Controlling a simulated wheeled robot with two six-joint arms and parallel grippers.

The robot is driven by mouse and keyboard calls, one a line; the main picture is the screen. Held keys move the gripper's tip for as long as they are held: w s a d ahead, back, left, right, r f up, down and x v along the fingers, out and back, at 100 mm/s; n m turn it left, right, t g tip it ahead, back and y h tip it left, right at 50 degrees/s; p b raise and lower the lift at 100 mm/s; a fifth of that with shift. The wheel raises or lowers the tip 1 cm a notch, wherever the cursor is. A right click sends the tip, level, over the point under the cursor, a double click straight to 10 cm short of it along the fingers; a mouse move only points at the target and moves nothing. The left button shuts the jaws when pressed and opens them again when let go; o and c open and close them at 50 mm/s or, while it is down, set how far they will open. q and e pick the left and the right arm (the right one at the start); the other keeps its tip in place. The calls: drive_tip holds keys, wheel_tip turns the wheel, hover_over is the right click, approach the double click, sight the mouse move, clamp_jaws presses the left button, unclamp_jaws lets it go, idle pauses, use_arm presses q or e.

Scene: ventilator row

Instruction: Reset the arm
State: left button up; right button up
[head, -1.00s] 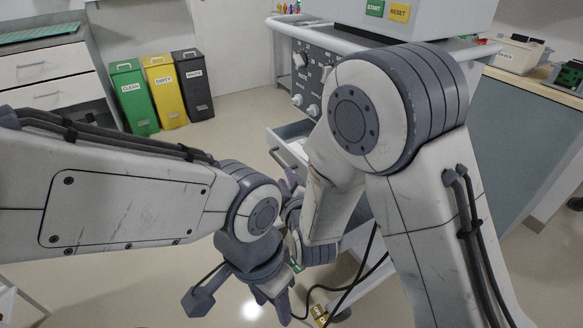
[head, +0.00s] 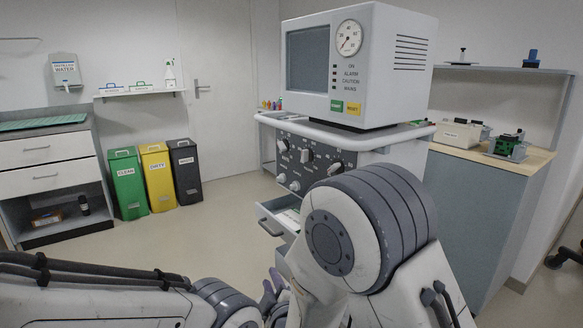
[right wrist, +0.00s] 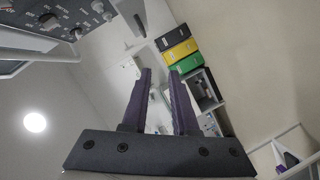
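My right gripper (head: 272,287) shows only in part low in the head view, its grey-purple fingers in front of the ventilator's open drawer and partly hidden by my arms. In the right wrist view its two fingers (right wrist: 161,72) stand apart with nothing between them. My right arm (head: 370,235) is bent, its big round joint covering the ventilator's lower right. My left arm (head: 90,295) reaches in along the bottom left edge; its gripper is out of the picture.
The ventilator (head: 375,65) stands on a cart with an open drawer (head: 280,215). Green, yellow and black bins (head: 157,178) stand by the wall. A drawer cabinet (head: 45,160) is at left, a counter (head: 490,200) at right. Floor between bins and cart is clear.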

drive_tip(key=s+d+f+m+g+h, duration=0.1)
drive_tip(key=s+d+f+m+g, duration=0.2)
drive_tip(key=d, duration=0.4)
drive_tip(key=s+d+f+m+g+h, duration=0.1)
drive_tip(key=s+d+m+g+h, duration=0.1)
drive_tip(key=d+m+g, duration=0.3)
drive_tip(key=s+d+m+g+h, duration=0.1)
drive_tip(key=s+d+m+g, duration=0.3)
drive_tip(key=s+d+m, duration=0.55)
drive_tip(key=s+a+r+n+g, duration=0.1)
drive_tip(key=s+a+r+n, duration=0.2)
drive_tip(key=s+a+n, duration=0.4)
drive_tip(key=s+a+r+n+g, duration=0.25)
drive_tip(key=s+a, duration=0.25)
drive_tip(key=s, duration=0.4)
use_arm(q)
wheel_tip(320, 180, up, 24)
drive_tip(key=p, duration=2.3)
drive_tip(key=shift+s+f+p, duration=0.2)
drive_tip(key=shift+s+p, duration=0.1)
drive_tip(key=shift+s, duration=0.05)
use_arm(e)
wheel_tip(320, 180, up, 24)
drive_tip(key=shift+y, duration=0.4)
